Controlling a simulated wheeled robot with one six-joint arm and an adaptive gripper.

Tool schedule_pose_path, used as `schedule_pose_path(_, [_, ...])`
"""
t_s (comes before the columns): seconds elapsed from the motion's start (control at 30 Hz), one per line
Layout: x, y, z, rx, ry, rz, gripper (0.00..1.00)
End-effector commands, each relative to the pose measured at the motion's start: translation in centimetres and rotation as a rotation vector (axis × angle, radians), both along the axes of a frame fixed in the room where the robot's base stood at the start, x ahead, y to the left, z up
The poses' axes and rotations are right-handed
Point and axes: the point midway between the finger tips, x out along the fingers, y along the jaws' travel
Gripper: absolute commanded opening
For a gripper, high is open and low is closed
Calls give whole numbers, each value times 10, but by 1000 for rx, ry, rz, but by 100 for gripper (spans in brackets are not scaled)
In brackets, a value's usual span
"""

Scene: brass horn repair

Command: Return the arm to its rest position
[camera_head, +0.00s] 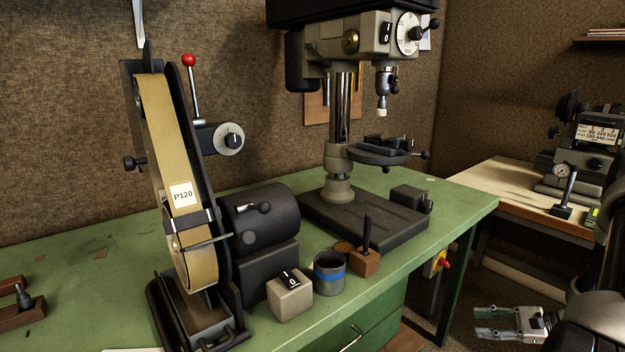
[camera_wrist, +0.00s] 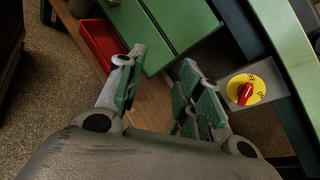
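My gripper (camera_head: 480,323) is at the lower right of the head view, beside the front right end of the green bench (camera_head: 90,240) and below the level of its top. Its green-padded fingers point left. In the wrist view the fingers of my gripper (camera_wrist: 162,75) stand apart with a clear gap and nothing held between them. Part of my arm is cut off by the right edge of the head view.
A belt grinder (camera_head: 265,215), blue-banded cup (camera_head: 329,273) and drill press (camera_head: 340,110) stand on the bench. A red-yellow switch (camera_wrist: 245,90) on the bench frame is near my right finger. A red bin (camera_wrist: 100,40) lies below. A second table (camera_head: 520,190) stands right.

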Motion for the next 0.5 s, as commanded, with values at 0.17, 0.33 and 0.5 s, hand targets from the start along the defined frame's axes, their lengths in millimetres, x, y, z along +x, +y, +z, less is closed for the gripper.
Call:
schedule_pose_path(0.17, [-39, 15, 50, -141, 75, 221, 36])
schedule_pose_path(0.33, [-77, 24, 113, -350, 107, 461, 36])
schedule_pose_path(0.5, [-109, 30, 177, -599, 83, 683, 36])
